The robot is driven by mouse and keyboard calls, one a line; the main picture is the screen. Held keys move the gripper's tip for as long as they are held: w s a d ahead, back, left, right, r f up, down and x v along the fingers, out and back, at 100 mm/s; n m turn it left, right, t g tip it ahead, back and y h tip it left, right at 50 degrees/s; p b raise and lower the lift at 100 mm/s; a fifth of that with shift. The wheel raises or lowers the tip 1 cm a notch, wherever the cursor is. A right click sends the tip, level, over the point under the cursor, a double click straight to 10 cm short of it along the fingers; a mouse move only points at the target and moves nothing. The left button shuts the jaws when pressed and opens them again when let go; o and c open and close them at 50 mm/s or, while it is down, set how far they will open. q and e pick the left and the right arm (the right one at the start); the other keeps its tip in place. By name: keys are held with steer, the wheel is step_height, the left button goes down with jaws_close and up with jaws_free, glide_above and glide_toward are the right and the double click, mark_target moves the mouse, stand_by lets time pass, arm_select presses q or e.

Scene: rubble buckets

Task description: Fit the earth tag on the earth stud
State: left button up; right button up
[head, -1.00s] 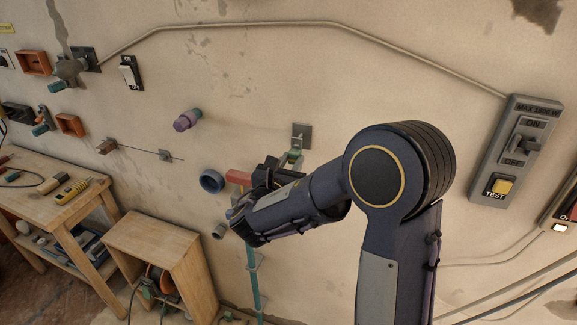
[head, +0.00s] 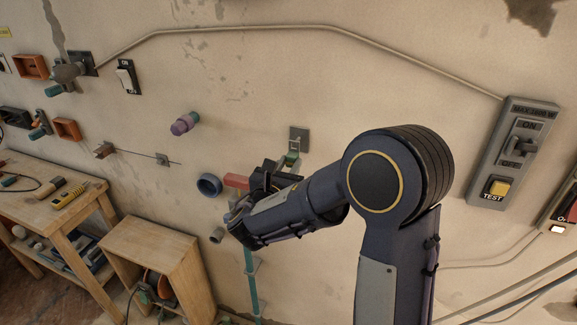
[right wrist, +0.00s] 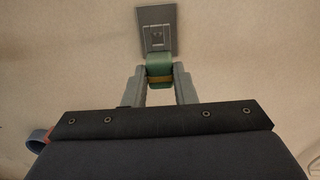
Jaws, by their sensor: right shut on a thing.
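The green tag with a yellow-brown band (right wrist: 159,72), which I take for the earth tag, is held between the two grey fingers of my right gripper (right wrist: 160,88). A green piece at the fingertips also shows in the head view (head: 291,157). Just beyond it, a square grey plate (right wrist: 157,28) with a small fitting at its middle is fixed to the wall; I take it for the earth stud's mount. The plate also shows in the head view (head: 299,139). The tag overlaps the plate's lower edge in the wrist view; I cannot tell whether they touch. My left gripper is out of view.
A blue ring (head: 209,185), a red block (head: 236,181) and a purple peg (head: 185,123) are on the wall left of the plate. A grey switch box (head: 515,150) is at right. A wooden workbench (head: 90,205) and an open wooden box (head: 165,240) stand lower left.

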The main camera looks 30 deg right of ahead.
steer(key=shift+x, duration=1.45)
steer(key=shift+b, duration=0.3)
steer(key=shift+w+d, duration=0.1)
steer(key=shift+d, duration=0.05)
steer(key=shift+w+d, duration=0.1)
stand_by(0.3)
steer(key=o, duration=1.1)
